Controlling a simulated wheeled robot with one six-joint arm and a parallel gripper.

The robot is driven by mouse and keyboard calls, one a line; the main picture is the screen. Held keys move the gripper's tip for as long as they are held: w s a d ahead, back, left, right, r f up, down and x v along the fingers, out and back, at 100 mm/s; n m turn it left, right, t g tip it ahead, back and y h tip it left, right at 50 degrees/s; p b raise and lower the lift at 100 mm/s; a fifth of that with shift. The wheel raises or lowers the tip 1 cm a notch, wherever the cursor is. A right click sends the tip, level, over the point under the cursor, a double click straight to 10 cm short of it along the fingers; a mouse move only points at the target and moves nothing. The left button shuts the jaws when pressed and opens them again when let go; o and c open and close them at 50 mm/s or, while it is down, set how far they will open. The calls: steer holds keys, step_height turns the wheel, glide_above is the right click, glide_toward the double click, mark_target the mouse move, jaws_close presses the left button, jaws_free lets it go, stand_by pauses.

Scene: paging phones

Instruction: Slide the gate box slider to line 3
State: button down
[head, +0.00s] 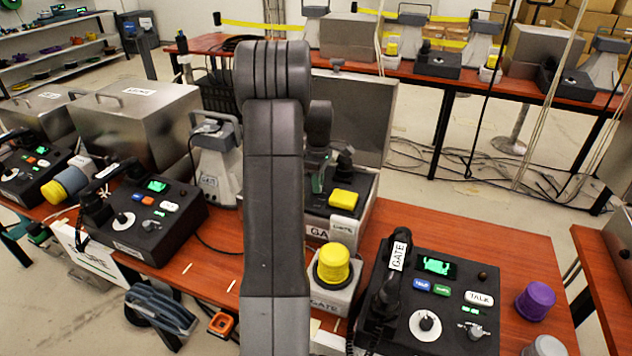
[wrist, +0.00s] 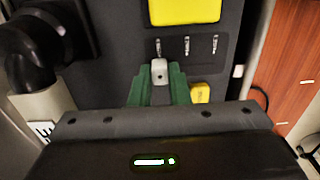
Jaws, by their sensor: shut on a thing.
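The gate box (head: 352,222) is a dark box behind my arm in the head view, with a yellow block (head: 343,200) on it and a front label partly hidden by my arm. In the wrist view its dark panel (wrist: 120,55) fills the middle, with the yellow block at the top. The slider (wrist: 159,70) is a small pale grey knob below the leftmost of three short line marks (wrist: 186,46). My gripper (wrist: 159,84) has green fingers, shut on the slider from both sides. In the head view only a bit of green finger shows beside my arm.
A yellow tab (wrist: 200,93) lies just right of the fingers. A black fitting (wrist: 45,45) stands at left. In the head view, a yellow-capped unit (head: 333,264) and the gate phone console (head: 440,310) stand in front of the box.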

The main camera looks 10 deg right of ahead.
steer(key=shift+w+d+r, duration=0.1)
steer(key=shift+w+r, duration=0.05)
steer(key=shift+w, duration=0.05)
steer(key=c, duration=1.4)
jaws_free()
steer(key=shift+o, duration=0.2)
step_height(320, 180, up, 14)
steer(key=shift+p, duration=0.45)
steer(key=shift+f, duration=0.3)
